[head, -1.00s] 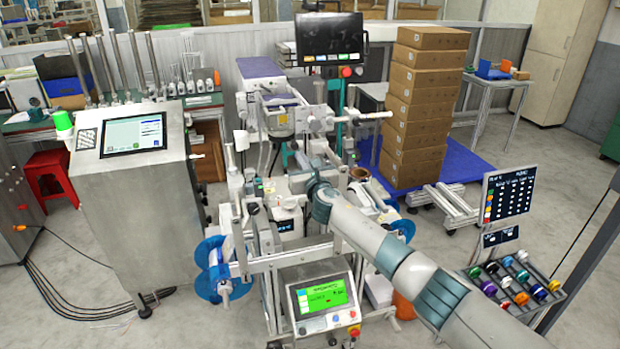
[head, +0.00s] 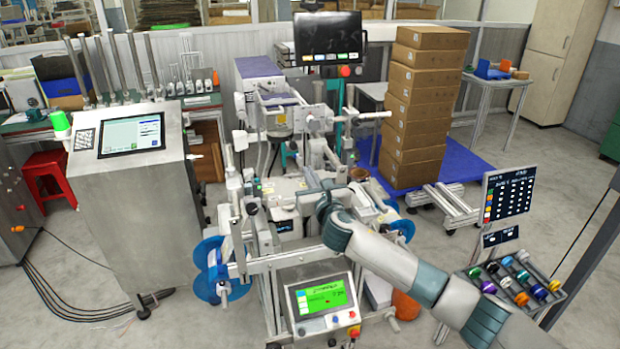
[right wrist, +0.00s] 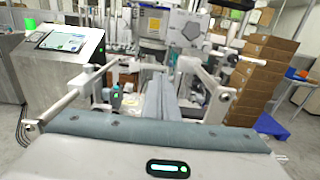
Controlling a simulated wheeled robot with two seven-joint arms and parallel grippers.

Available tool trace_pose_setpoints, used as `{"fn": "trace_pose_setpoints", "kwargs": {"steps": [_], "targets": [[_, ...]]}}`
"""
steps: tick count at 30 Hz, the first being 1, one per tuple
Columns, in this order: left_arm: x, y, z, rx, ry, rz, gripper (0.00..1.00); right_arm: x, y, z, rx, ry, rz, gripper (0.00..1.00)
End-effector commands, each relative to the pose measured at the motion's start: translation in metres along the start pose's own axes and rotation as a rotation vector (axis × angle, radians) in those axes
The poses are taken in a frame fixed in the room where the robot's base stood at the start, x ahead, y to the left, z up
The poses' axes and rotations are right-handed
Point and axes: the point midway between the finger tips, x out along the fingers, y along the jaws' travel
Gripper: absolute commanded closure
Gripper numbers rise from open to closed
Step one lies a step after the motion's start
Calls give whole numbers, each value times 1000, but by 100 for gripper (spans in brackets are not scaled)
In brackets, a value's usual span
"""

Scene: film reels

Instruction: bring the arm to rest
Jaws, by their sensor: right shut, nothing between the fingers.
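My right arm (head: 390,262) reaches in from the lower right of the head view, over the front of the reel machine (head: 275,262). My right gripper (head: 306,180) is small and partly lost against the machine's pale parts. In the right wrist view, its grey-blue fingers (right wrist: 160,97) lie together with nothing between them. They point towards the machine; I cannot tell the exact gap to it. My left gripper is in neither view.
A green-lit control panel (head: 321,298) stands below my arm. A tray of coloured spools (head: 548,305) is close to its right side. A steel cabinet with a screen (head: 140,200) stands left. Stacked cartons (head: 415,115) stand behind.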

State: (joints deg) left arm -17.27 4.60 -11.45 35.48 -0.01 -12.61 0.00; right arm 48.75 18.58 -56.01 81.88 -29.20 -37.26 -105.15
Motion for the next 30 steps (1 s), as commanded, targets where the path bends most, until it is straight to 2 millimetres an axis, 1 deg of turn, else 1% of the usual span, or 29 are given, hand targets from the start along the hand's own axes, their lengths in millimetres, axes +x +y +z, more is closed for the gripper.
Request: {"fn": "trace_pose_setpoints", "kwargs": {"steps": [6, 15, 17, 20, 23, 26, 27, 29, 30], "targets": [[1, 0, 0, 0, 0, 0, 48, -7, 0, -1, 0, 1, 0, 100], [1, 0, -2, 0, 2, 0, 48, -7, 0, -1, 1, 2, 0, 100], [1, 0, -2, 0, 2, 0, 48, -7, 0, -4, 7, 5, -1, 100], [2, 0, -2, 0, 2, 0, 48, -8, -3, -16, 41, 24, -7, 100], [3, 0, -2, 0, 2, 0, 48, -10, -8, -42, 113, 60, -19, 100], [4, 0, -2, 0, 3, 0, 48, -15, -18, -83, 226, 115, -44, 100], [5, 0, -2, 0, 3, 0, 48, -19, -22, -103, 282, 142, -59, 100], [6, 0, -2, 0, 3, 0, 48, -25, -28, -136, 374, 184, -84, 100], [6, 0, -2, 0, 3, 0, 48, -31, -32, -159, 439, 213, -103, 100]]}}
